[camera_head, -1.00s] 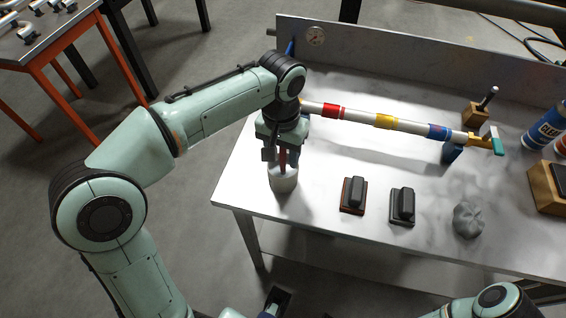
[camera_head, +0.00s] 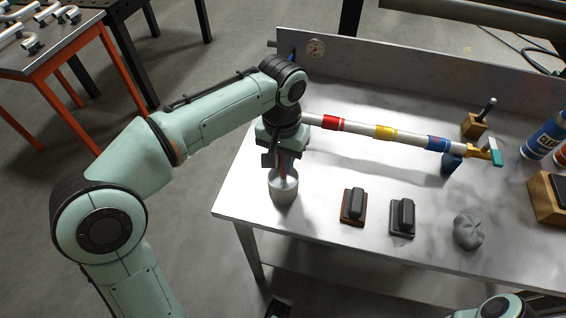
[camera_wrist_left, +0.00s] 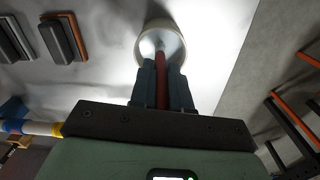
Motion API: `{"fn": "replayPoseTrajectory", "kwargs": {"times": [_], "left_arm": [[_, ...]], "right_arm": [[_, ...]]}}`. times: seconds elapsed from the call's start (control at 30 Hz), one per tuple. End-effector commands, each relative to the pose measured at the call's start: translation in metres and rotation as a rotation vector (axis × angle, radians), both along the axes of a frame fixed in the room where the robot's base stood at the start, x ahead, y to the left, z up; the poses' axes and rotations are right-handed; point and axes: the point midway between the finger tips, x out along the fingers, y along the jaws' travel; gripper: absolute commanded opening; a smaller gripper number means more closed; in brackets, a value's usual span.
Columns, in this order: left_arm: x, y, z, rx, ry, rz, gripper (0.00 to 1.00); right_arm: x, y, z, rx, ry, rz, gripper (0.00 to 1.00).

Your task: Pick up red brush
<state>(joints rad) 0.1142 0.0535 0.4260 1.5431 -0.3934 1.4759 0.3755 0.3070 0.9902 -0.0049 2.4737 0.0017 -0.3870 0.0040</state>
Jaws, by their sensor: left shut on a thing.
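The red brush (camera_head: 282,166) stands upright with its lower end in a pale cup (camera_head: 283,190) near the left front of the table. My left gripper (camera_head: 283,168) is above the cup, pointing down, and is shut on the brush. In the left wrist view the red handle (camera_wrist_left: 162,85) runs between the dark fingers (camera_wrist_left: 162,88), into the cup (camera_wrist_left: 160,42). The brush's lower tip is hard to make out inside the cup. My right gripper does not show; only part of my right arm shows at the bottom right.
A long pipe (camera_head: 360,132) with red, yellow and blue bands runs behind my left gripper. Two dark blocks (camera_head: 353,205) (camera_head: 402,215) and a grey crumpled lump (camera_head: 468,230) lie right of the cup. A blue can (camera_head: 543,137) stands far right. A bare strip of table lies in front of the cup.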

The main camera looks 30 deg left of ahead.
Motion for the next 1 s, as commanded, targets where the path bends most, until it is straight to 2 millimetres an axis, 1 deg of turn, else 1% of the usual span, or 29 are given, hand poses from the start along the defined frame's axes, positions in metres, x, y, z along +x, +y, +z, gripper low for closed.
{"fn": "replayPoseTrajectory", "kwargs": {"times": [0.03,0.17,0.4,0.5,0.6,0.7,0.8,1.0], "left_arm": [[0.000,0.000,0.011,-0.001,-0.004,-0.001,0.00],[0.001,-0.001,0.044,-0.002,-0.006,-0.001,0.00],[0.001,-0.001,0.117,-0.002,-0.007,-0.001,0.00],[0.001,-0.001,0.141,-0.003,-0.005,-0.001,0.00],[0.001,0.000,0.159,-0.002,-0.004,0.000,0.00],[0.001,0.000,0.172,0.000,-0.003,0.000,0.00],[0.000,0.000,0.178,0.000,-0.002,0.001,0.00],[0.000,0.000,0.181,0.001,0.000,0.001,0.00]], "right_arm": [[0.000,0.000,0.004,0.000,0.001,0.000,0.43],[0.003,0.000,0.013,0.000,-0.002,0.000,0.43],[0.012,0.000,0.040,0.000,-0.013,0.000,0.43],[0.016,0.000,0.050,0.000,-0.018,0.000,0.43],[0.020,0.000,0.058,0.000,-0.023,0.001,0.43],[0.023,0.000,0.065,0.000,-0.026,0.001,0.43],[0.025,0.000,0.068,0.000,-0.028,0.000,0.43],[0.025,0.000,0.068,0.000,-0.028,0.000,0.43]]}}
